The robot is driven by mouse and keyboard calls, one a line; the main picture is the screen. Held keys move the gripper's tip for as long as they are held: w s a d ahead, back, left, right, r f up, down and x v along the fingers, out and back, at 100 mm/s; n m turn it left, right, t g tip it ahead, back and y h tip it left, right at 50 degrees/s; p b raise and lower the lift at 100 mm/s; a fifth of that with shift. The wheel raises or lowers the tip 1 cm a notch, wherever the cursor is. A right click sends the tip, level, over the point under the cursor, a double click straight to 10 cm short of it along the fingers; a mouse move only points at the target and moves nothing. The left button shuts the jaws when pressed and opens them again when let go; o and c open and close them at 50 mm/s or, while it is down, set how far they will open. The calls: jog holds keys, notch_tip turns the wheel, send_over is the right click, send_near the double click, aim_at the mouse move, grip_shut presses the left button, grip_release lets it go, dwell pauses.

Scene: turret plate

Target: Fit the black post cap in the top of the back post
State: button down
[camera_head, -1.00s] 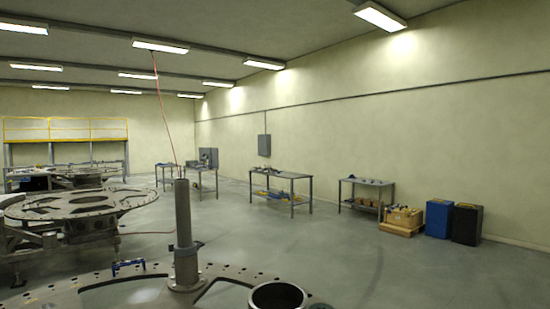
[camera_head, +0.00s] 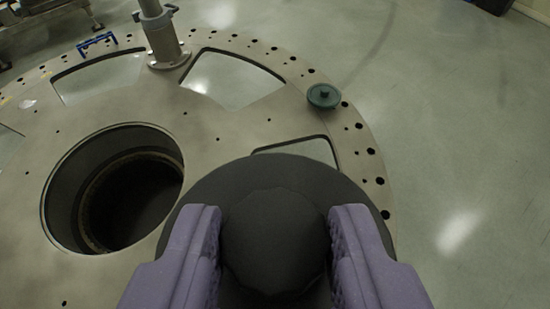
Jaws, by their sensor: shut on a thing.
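My gripper (camera_head: 272,250) shows at the bottom with two purple fingers. It is shut on the black post cap (camera_head: 272,178), a dark round disc with a thick knob between the fingers. The cap is held above the turret plate and hides part of it. The back post (camera_head: 163,38) is a grey metal tube standing on a flange near the far edge of the plate, up and left of the cap. Its top is out of the picture. The cap is apart from the post.
The round turret plate (camera_head: 215,145) has cutouts, rim holes and a large round opening (camera_head: 130,195) at left. A dark green knobbed disc (camera_head: 323,96) lies near its right rim. A blue handle-like piece (camera_head: 97,42) sits at the far left rim. Open floor (camera_head: 450,130) lies to the right.

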aim_at(273, 308)
jog(key=shift+f+b, duration=1.25)
jog(key=shift+f, duration=1.5)
jog(key=shift+s+b, duration=0.1)
jog(key=shift+b, duration=0.7)
jog(key=shift+f+b, duration=0.5)
jog(key=shift+b, duration=0.1)
jog(key=c, duration=1)
grip_release()
jog(key=p+v, duration=0.1)
jog(key=v, duration=1)
